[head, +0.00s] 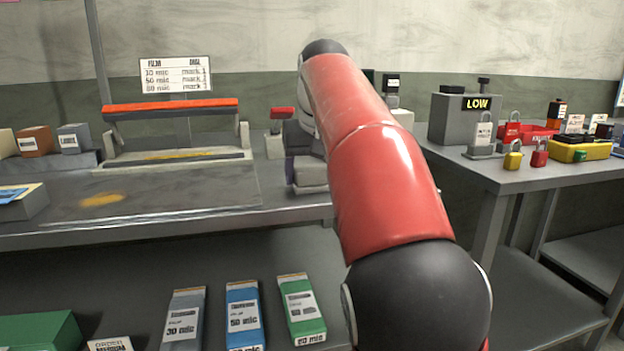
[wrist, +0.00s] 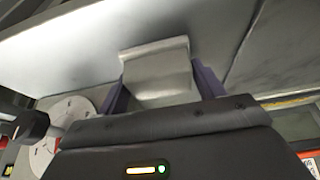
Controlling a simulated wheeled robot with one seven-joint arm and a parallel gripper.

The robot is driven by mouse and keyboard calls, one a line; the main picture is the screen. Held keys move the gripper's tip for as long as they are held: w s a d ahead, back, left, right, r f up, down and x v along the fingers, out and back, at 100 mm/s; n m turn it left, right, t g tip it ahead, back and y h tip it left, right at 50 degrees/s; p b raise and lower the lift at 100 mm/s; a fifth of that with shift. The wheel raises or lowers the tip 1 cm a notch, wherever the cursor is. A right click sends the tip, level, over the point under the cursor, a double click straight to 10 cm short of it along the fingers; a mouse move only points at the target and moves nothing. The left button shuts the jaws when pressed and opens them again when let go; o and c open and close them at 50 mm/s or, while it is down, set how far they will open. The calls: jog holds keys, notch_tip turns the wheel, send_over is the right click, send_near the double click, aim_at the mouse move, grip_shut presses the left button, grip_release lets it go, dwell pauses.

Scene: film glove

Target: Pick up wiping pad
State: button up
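In the wrist view a pale grey block, which looks like the wiping pad (wrist: 158,75), sits between the two dark purple fingers of my gripper (wrist: 160,88). The fingers are apart, one on each side of the block and very close to it. I cannot tell whether they press on it. A light grey surface lies behind the block. In the head view my red arm reaches over the bench and hides most of the gripper area. A dark grey shape with a lighter grey foot (head: 309,178) shows at the arm's left edge; I cannot tell what it is.
A sealer with an orange bar (head: 172,107) stands on the bench (head: 190,192), left of my arm. Film boxes (head: 243,315) stand on the shelf below. A side table at right holds a grey LOW box (head: 460,120) and padlocks (head: 513,160). The bench front left is mostly clear.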

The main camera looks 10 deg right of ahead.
aim_at(311, 168)
jog(key=shift+c, duration=1.2)
jog(key=shift+s+a+r, duration=0.1)
jog(key=shift+a+r, duration=0.05)
jog(key=shift+r, duration=0.3)
notch_tip(311, 168, up, 6)
jog(key=shift+p, duration=0.95)
jog(key=s+a+b, duration=0.3)
jog(key=s+a, duration=0.9)
jog(key=a, duration=0.3)
jog(key=shift+s, duration=0.25)
jog(key=shift+a, duration=0.1)
